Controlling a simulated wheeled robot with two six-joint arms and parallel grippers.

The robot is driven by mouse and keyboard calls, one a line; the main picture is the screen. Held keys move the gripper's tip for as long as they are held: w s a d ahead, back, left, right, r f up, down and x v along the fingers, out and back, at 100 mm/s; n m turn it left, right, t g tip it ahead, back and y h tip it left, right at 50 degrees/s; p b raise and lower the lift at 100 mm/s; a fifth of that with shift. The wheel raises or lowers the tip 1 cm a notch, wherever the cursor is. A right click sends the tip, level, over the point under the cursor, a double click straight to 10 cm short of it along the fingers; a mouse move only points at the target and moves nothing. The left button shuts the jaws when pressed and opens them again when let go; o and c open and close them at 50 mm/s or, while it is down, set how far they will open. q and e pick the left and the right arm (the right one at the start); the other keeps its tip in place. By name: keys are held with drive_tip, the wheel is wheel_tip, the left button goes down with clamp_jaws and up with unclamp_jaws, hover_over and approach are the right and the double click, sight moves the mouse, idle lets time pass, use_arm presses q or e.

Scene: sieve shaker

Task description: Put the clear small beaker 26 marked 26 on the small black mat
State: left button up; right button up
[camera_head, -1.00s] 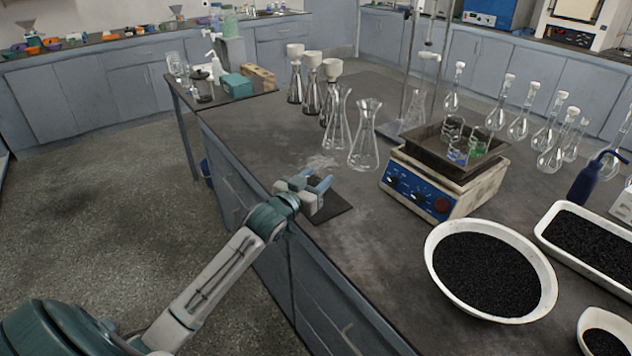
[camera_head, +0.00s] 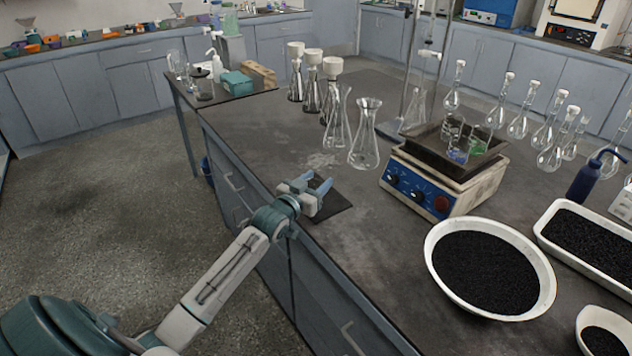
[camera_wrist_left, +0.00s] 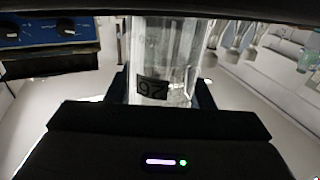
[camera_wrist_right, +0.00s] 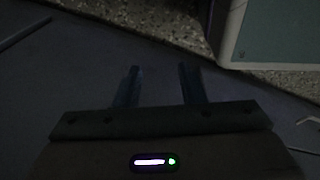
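The clear small beaker marked 26 (camera_wrist_left: 168,60) stands between the fingers of my left gripper (camera_wrist_left: 162,92) in the left wrist view, its dark label upside down in that picture. The fingers lie close against both sides, so the gripper looks shut on it. In the head view my left gripper (camera_head: 314,184) is over the small black mat (camera_head: 333,208) near the bench's left edge; the beaker can hardly be made out there. I cannot tell whether its base touches the mat. My right gripper (camera_wrist_right: 157,86) is open and empty in the right wrist view.
Two clear conical flasks (camera_head: 365,145) stand just behind the mat. The shaker (camera_head: 430,185), with small beakers in its tray, is to the right. A white bowl of black grains (camera_head: 436,292) is at the front right. Bench top between mat and bowl is clear.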

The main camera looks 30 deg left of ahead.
use_arm(q)
drive_tip(key=o, duration=0.3)
use_arm(e)
drive_tip(key=shift+w+r, duration=0.3)
drive_tip(key=shift+w, duration=0.2)
use_arm(q)
drive_tip(key=shift+r, duration=0.1)
drive_tip(key=shift+s, duration=0.3)
drive_tip(key=s, duration=0.6)
drive_tip(key=shift+s+a, duration=0.1)
drive_tip(key=shift+s, duration=0.3)
drive_tip(key=shift+s+b, duration=0.3)
drive_tip(key=shift+s, duration=2)
use_arm(e)
drive_tip(key=shift+w+a+r, duration=0.1)
drive_tip(key=shift+w+r, duration=0.25)
drive_tip(key=shift+r, duration=0.3)
